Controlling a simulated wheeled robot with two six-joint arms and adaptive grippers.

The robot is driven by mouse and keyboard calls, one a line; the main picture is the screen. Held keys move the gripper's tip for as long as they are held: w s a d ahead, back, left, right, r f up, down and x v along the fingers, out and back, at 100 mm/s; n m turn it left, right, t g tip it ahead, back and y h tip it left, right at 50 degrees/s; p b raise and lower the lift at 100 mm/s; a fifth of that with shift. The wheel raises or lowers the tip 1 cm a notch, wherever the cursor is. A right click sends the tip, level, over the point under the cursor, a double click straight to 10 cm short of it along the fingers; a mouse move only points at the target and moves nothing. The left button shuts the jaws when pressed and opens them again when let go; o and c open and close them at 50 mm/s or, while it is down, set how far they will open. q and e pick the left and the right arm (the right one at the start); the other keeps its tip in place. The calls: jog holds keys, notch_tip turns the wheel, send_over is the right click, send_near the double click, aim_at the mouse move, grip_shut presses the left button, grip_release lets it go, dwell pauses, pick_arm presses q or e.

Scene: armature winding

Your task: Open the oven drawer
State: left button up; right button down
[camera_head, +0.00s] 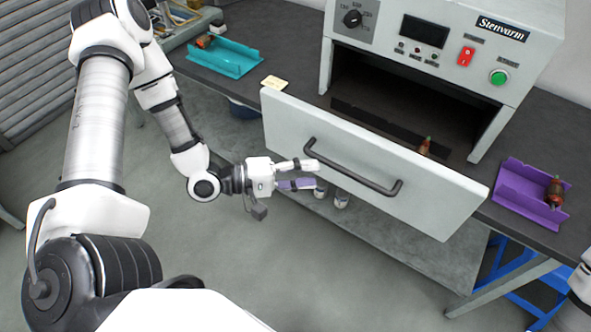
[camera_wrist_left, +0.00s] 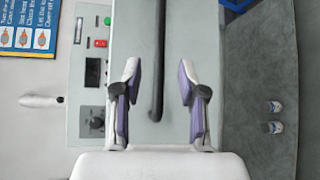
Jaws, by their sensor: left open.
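The oven (camera_head: 537,42) stands on the dark bench, with a dial, a display, a red switch and a green button. Its drawer (camera_head: 290,115) is pulled out, and a gap shows behind the white front panel. An armature (camera_head: 425,146) shows just behind the panel. The drawer's dark bar handle (camera_head: 350,169) runs across the front; it also shows in the left wrist view (camera_wrist_left: 157,60). My left gripper (camera_head: 316,174) is open and empty near the handle's left end. In the wrist view the handle lies between its fingers (camera_wrist_left: 160,82), and contact cannot be told.
A teal tray (camera_head: 232,60) with an armature (camera_head: 205,41) is at the back left of the bench. A purple tray (camera_head: 520,205) with an armature (camera_head: 555,192) is at the right. Small canisters (camera_head: 341,198) stand below the drawer.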

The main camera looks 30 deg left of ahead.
pick_arm(q)
jog(key=shift+v, duration=1.25)
jog(key=s+d+f+m+g+y+b, duration=0.1)
jog(key=s+d+f+g+y+b, duration=0.15)
jog(key=f, duration=0.45)
jog(key=s+d+f+m+g+y+b, duration=0.1)
jog(key=s+d+f+g, duration=0.15)
jog(key=f, duration=0.45)
jog(key=s+d+f+m+g+y+b, duration=0.1)
jog(key=s+d+f+m+g+b, duration=0.2)
jog(key=f, duration=0.4)
jog(key=s+a+f+m+g+y+p, duration=0.1)
jog(key=s+a+f+m+g+y, duration=0.2)
jog(key=s+a+y, duration=0.4)
jog(key=shift+s+a+f+m+y, duration=0.25)
jog(key=shift+a+f+m+y, duration=0.1)
jog(key=shift+a+f+m, duration=0.7)
jog(key=shift+r, duration=0.1)
